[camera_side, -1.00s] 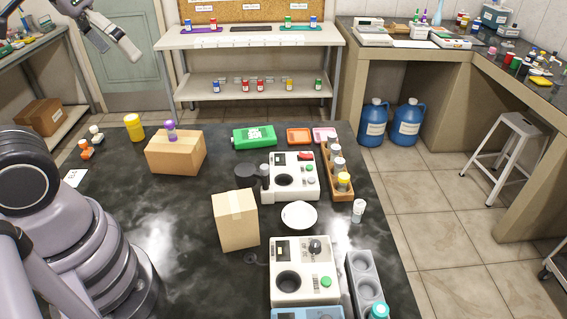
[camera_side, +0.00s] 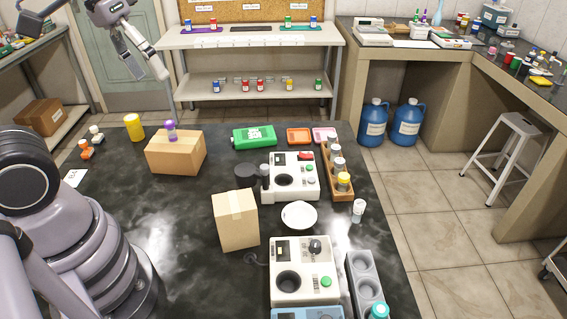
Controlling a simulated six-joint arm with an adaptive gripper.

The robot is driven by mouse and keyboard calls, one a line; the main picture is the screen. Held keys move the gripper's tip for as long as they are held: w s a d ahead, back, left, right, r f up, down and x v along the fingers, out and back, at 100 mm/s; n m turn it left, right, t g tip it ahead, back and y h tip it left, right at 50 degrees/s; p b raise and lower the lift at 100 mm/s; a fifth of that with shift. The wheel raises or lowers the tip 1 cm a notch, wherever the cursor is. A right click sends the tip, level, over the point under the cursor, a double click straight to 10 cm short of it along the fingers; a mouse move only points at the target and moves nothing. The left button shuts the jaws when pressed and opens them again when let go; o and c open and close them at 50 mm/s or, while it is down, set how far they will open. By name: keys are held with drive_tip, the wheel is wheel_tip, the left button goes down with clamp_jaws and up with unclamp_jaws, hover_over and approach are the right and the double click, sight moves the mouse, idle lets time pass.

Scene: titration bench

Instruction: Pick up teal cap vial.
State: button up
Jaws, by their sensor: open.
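A vial with a teal cap (camera_side: 378,312) shows at the bottom edge of the side view, at the near end of a grey rack; only its top is in frame. The grey rack (camera_side: 364,262) has round empty wells behind the vial. My gripper (camera_side: 146,73) is high at the upper left, in front of the green door and far from the vial. Its fingers are apart and hold nothing.
Two white devices (camera_side: 318,182) (camera_side: 277,292) stand left of the racks. A wooden rack (camera_side: 333,153) holds several vials. A white dish (camera_side: 299,222), a capped clear vial (camera_side: 358,211) and two cardboard boxes (camera_side: 236,225) (camera_side: 175,160) stand nearby. The dark table is clear at centre left.

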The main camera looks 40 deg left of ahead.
drive_tip(key=w+d+f+n+g+h, duration=0.65)
drive_tip(key=w+d+f, duration=0.7)
drive_tip(key=d, duration=0.35)
drive_tip(key=n+h, duration=0.4)
drive_tip(key=n, duration=0.3)
approach(380, 308)
drive_tip(key=shift+g, duration=0.35)
drive_tip(key=d, duration=0.1)
drive_tip(key=d+f, duration=0.1)
drive_tip(key=d, duration=0.2)
drive_tip(key=shift+f, duration=0.4)
drive_tip(key=shift+s+x, duration=0.15)
drive_tip(key=shift+x, duration=1.35)
drive_tip(key=shift+s+x, duration=0.2)
drive_tip(key=shift+x, duration=1.3)
drive_tip(key=shift+a, duration=0.15)
clamp_jaws()
